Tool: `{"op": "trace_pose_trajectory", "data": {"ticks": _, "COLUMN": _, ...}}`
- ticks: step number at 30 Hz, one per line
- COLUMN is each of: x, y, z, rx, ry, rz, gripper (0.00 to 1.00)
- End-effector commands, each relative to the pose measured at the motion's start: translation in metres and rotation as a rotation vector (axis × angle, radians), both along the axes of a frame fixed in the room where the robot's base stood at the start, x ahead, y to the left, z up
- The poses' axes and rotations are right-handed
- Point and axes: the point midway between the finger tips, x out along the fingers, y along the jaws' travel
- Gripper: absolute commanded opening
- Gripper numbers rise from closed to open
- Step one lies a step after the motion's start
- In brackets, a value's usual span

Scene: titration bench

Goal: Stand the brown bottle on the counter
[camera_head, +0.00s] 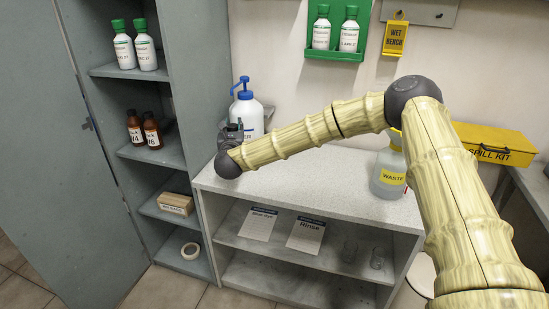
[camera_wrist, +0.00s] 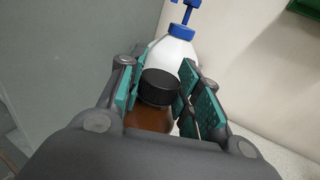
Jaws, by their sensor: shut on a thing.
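My gripper (camera_wrist: 160,95) is shut on a brown bottle (camera_wrist: 148,122) with a black cap, seen from above in the wrist view between the green finger pads. In the head view my gripper (camera_head: 231,133) is at the left end of the counter (camera_head: 300,178), in front of the white bottle with the blue pump; the held bottle is hidden there by the arm. I cannot tell whether the held bottle touches the counter. Two other brown bottles (camera_head: 143,131) stand on a shelf of the grey cabinet at the left.
The white pump bottle (camera_head: 247,112) stands close behind my gripper; it also shows in the wrist view (camera_wrist: 172,55). A waste container (camera_head: 388,178) stands at the counter's right, near a yellow spill kit (camera_head: 495,144). The counter's middle is clear. The cabinet (camera_head: 200,70) borders its left.

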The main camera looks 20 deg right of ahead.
Motion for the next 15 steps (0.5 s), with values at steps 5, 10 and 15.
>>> {"op": "trace_pose_trajectory", "data": {"ticks": 5, "x": -0.007, "y": -0.028, "z": 0.001, "rx": 0.000, "ry": -0.001, "rz": -0.001, "gripper": 0.00}}
{"op": "trace_pose_trajectory", "data": {"ticks": 10, "x": -0.016, "y": -0.059, "z": -0.001, "rx": 0.000, "ry": -0.002, "rz": -0.001, "gripper": 0.00}}
{"op": "trace_pose_trajectory", "data": {"ticks": 15, "x": -0.026, "y": -0.093, "z": -0.005, "rx": 0.001, "ry": -0.001, "rz": -0.003, "gripper": 0.00}}
